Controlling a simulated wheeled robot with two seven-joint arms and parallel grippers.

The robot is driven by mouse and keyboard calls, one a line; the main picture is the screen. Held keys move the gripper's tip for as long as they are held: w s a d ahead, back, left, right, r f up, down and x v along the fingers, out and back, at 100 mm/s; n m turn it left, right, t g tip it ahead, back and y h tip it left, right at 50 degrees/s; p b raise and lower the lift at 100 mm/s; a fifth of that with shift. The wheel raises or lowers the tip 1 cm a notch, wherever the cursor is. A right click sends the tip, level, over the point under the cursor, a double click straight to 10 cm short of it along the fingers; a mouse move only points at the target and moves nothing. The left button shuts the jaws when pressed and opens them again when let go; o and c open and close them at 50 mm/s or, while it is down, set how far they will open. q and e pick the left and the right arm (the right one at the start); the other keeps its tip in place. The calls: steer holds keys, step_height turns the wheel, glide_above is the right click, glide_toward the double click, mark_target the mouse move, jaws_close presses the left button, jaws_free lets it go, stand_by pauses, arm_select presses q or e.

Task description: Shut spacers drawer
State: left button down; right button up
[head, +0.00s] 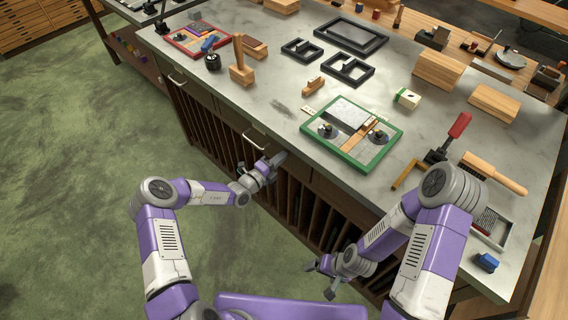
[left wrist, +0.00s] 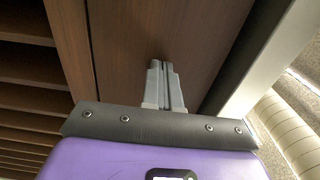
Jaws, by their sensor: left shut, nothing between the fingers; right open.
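Wooden drawer fronts run under the grey counter's edge in the head view. One drawer front (head: 235,127) has a pale bar handle (head: 256,146); another handle (head: 177,80) is farther back. No label is readable, so I cannot tell which is the spacers drawer, and no drawer clearly stands out. My left gripper (head: 281,158) is shut and empty at the fronts, just right of the nearer handle. In the left wrist view its closed fingers (left wrist: 166,85) point at a brown wooden panel (left wrist: 140,35); contact is unclear. My right gripper (head: 320,277) is open and empty, low beside the cabinet.
The counter (head: 270,100) bears a green-framed tray (head: 352,160), black frames (head: 348,70), wooden blocks (head: 438,70), a brush (head: 493,173) and a red-handled tool (head: 458,126). Slotted shelves (head: 290,198) lie below the drawers. The green floor (head: 80,150) at left is clear.

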arm_select(q)
steer(key=shift+w+d+r, duration=0.15)
steer(key=shift+d+r, duration=0.05)
steer(key=shift+r, duration=0.1)
steer(key=p+v, duration=0.3)
steer(key=v, duration=1.1)
steer(key=s+d+f+m+g+h, duration=0.1)
steer(key=s+d+f+m+g, duration=0.2)
steer(key=s+d+m+g, duration=0.45)
steer(key=s+d+f+m+g+h, duration=0.1)
steer(key=s+d+f+m+g, duration=0.3)
steer(key=s+m, duration=0.6)
steer(key=s+a+m+g+y, duration=0.1)
steer(key=s+a+m+y, duration=0.2)
steer(key=m, duration=1)
steer(key=s+a+f+m+g+y, duration=0.1)
steer(key=s+a+m+y, duration=0.2)
steer(key=m, duration=1)
steer(key=s+y, duration=0.2)
steer(key=shift+s+f+y, duration=0.25)
steer(key=shift+f+y, duration=0.05)
steer(key=shift+y, duration=0.1)
